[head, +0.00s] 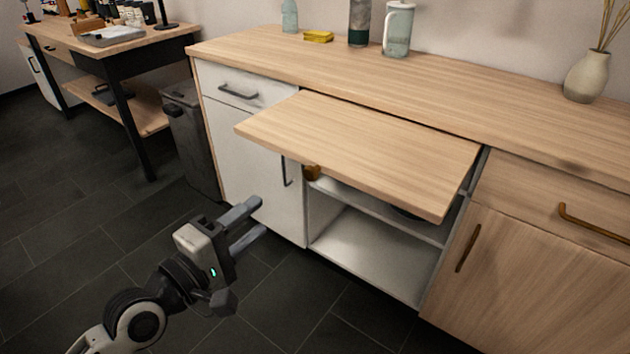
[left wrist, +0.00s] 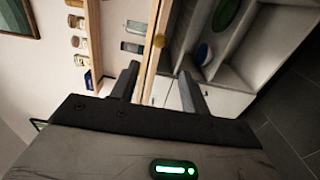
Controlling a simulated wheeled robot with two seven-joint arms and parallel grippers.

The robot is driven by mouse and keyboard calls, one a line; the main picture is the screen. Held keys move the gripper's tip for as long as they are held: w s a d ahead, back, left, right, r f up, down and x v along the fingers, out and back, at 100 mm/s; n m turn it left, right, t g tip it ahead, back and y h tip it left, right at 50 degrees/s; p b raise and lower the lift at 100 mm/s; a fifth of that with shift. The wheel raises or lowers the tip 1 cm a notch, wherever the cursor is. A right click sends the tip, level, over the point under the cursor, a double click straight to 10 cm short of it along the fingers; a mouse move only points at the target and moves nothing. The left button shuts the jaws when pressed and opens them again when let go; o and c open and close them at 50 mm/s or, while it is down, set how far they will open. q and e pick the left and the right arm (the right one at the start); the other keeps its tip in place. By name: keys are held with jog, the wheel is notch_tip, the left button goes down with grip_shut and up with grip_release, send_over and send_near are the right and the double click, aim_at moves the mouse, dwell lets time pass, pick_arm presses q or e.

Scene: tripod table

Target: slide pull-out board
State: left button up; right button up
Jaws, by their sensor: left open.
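The pull-out board (head: 360,145) is a flat light-wood panel sticking out of the cabinet below the worktop. Its edge (left wrist: 151,62) runs as a narrow strip in the left wrist view. A small brass knob (head: 312,172) shows just under the board's front-left part, and also beside the strip in the left wrist view (left wrist: 159,41). My left gripper (head: 258,216) is open and empty, in front of and lower in the picture than the board's left corner. In the left wrist view its fingers (left wrist: 158,72) lie on either side of the board's edge, apart from it. My right gripper is not in view.
The worktop (head: 520,110) carries a bottle, yellow sponge, flask, glass jug and vase (head: 587,77). An open shelf space (head: 375,260) lies under the board. A dark bin (head: 188,135) stands left of the white cabinet door (head: 250,160). The dark floor in front is clear.

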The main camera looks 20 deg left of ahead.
aim_at(308, 176)
pick_arm(q)
jog(key=x, duration=1.5)
jog(key=shift+w+d, duration=0.15)
grip_shut()
